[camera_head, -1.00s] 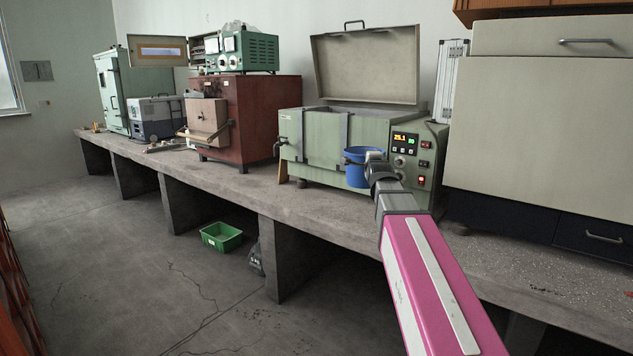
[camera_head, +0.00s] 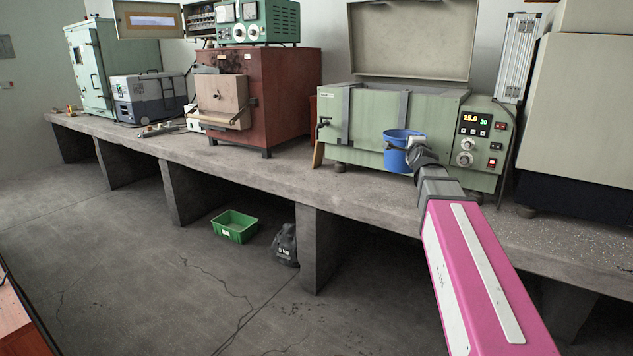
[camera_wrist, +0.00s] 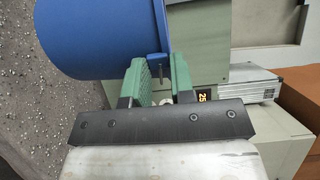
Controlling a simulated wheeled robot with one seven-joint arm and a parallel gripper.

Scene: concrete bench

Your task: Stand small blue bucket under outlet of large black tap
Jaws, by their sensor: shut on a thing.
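The small blue bucket (camera_head: 396,158) is upright in the head view, in front of the green tank of a lidded machine. My gripper (camera_head: 417,152) is shut on it at its right side. In the wrist view the bucket (camera_wrist: 100,38) fills the upper left, and the green finger pads (camera_wrist: 158,82) close on a small part at its edge. A dark tap (camera_head: 322,123) sticks out at the left end of the green machine, left of the bucket and apart from it. The tap's outlet is too small to make out clearly.
The green machine (camera_head: 365,130) stands on the concrete bench (camera_head: 250,170) with its lid raised. A wooden piece (camera_head: 318,152) leans below the tap. A red-brown furnace (camera_head: 285,95) stands further left. A green tub (camera_head: 235,226) and a dark bag (camera_head: 286,244) are on the floor.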

